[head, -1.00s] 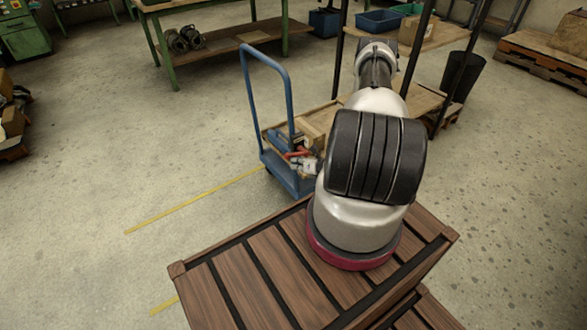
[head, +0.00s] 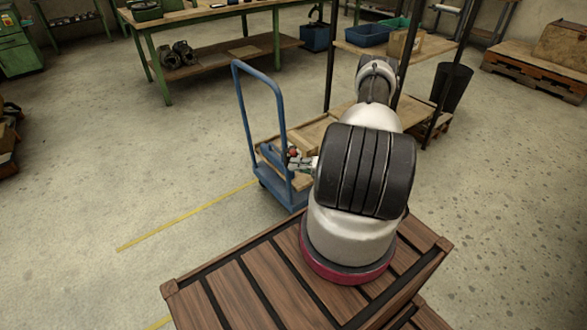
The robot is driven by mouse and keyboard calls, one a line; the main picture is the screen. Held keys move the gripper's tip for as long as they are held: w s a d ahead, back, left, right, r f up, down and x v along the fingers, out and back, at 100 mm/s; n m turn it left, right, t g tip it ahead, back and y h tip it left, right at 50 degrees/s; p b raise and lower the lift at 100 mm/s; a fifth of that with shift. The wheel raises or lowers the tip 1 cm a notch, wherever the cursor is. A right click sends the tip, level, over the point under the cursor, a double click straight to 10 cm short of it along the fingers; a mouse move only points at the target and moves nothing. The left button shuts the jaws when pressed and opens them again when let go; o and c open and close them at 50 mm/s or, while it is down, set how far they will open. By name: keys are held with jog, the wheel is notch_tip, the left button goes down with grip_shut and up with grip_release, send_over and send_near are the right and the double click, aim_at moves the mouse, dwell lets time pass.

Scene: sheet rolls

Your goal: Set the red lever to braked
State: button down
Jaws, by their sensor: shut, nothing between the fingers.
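A small red piece (head: 293,152) shows above the deck of the blue trolley (head: 241,110), just right of its upright handle; it may be the end of the red lever, but it is too small to tell its setting. My gripper (head: 296,162) shows as a small dark and pale shape left of my thick black arm joint, right at the red piece. It looks shut and empty. I cannot tell whether it touches the red piece. My arm hides the right part of the trolley and most of the wrist.
Wooden boards or boxes (head: 300,141) lie on the trolley. A slatted brown surface (head: 235,290) is beneath my arm. A shelf rack (head: 350,48) stands behind, with a dark bin (head: 455,82) beside it. A green workbench (head: 220,45) is at the back.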

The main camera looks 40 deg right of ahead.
jog(key=shift+d+r, duration=0.2)
jog(key=shift+d, duration=0.3)
dwell(0.3)
